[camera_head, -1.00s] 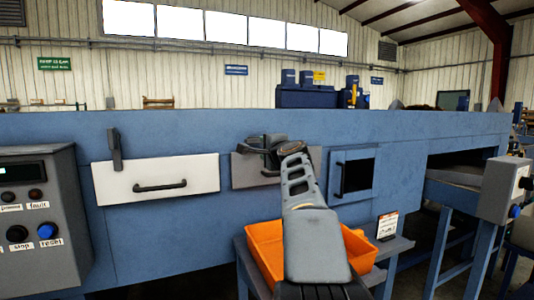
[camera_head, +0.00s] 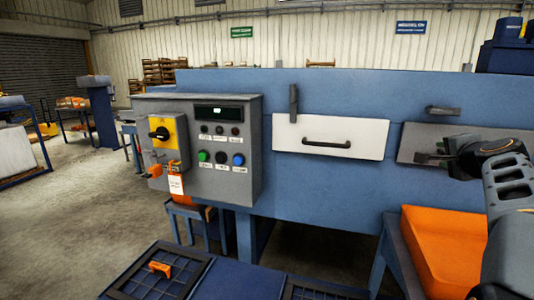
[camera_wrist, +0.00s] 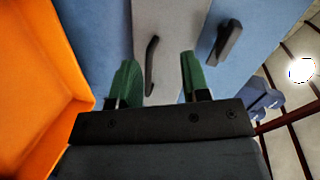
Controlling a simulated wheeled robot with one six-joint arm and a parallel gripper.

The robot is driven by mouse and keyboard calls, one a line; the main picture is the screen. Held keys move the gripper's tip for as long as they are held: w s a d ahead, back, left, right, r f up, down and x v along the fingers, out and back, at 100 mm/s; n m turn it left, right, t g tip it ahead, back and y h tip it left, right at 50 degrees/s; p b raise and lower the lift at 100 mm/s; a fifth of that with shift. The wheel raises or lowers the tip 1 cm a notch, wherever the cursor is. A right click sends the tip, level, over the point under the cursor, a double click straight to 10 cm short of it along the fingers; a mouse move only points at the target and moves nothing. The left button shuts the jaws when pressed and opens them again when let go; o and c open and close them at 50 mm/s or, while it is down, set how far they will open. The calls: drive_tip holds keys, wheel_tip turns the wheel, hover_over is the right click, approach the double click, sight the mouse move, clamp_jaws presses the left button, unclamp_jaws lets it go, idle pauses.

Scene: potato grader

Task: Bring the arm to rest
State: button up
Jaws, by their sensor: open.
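My arm reaches in from the right edge of the head view. My gripper (camera_head: 448,157) is in front of the right grey panel (camera_head: 415,142) on the blue machine. In the wrist view my gripper (camera_wrist: 160,76) is open, its two green-padded fingers apart with nothing held. A dark handle (camera_wrist: 152,62) on the grey panel shows between the fingers. I cannot tell how far ahead it is; no contact is clear. A dark latch (camera_head: 442,111) sits above this panel and also shows in the wrist view (camera_wrist: 226,42).
An orange bin (camera_head: 440,245) stands below my arm, and its wall fills the left of the wrist view (camera_wrist: 40,75). A white panel (camera_head: 328,136) and a grey control box (camera_head: 210,150) with a yellow switch (camera_head: 164,140) are left. Open floor (camera_head: 70,220) lies far left.

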drive_tip(key=s+a+f+n+g+y+p, duration=0.1)
drive_tip(key=s+a+f+n+g+y, duration=0.2)
drive_tip(key=a+f, duration=0.45)
drive_tip(key=s+a+f+n+g+y+p, duration=0.1)
drive_tip(key=s+a+f+n+g+p, duration=0.15)
drive_tip(key=a+f+n, duration=0.45)
drive_tip(key=s+a+f+n+g+p, duration=0.2)
drive_tip(key=s+a+f+n, duration=0.1)
drive_tip(key=s+a, duration=0.4)
drive_tip(key=s+a+f+n+g+p, duration=0.3)
drive_tip(key=s+a+n, duration=0.2)
drive_tip(key=s+a, duration=0.2)
drive_tip(key=shift+s+a, duration=0.25)
drive_tip(key=shift+a, duration=0.85)
drive_tip(key=shift+f+g, duration=0.1)
drive_tip(key=shift+g, duration=0.15)
